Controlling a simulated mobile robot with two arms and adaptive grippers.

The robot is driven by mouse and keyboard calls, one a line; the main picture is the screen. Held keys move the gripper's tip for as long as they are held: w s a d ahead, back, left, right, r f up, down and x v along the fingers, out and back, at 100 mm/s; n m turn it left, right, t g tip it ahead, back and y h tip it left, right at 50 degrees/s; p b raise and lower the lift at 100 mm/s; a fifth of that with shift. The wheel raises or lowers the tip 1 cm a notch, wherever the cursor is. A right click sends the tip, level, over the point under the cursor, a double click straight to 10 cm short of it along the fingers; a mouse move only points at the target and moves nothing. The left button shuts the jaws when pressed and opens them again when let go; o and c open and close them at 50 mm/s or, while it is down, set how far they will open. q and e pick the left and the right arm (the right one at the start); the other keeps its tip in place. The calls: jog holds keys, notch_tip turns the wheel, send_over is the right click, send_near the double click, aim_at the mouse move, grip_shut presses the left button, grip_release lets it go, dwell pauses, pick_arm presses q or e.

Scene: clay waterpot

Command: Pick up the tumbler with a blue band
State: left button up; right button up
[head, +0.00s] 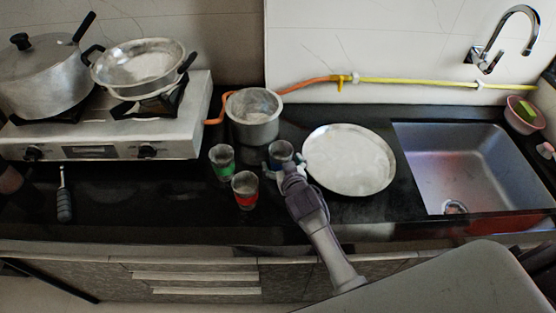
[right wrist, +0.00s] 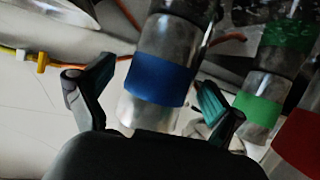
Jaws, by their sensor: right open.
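The tumbler with a blue band (head: 281,149) stands on the dark counter, its lower part hidden by my right gripper (head: 285,164). In the right wrist view the blue-banded tumbler (right wrist: 160,82) shows large, between the two spread fingers of the right gripper (right wrist: 153,77). The fingers are open on either side of it; I cannot tell whether either one touches it. My left gripper is not in view.
A green-banded tumbler (head: 222,167) and a red-banded tumbler (head: 245,194) stand close on the left. A metal pot (head: 254,122) is behind, and a round steel plate (head: 350,160) lies just right. The sink (head: 470,170) is farther right, the stove (head: 120,143) at left.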

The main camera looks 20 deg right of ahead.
jog(key=shift+x, duration=0.95)
jog(key=shift+s, duration=0.15)
jog(key=c, duration=1.2)
jog(key=shift+c, duration=0.4)
jog(key=shift+r, duration=0.1)
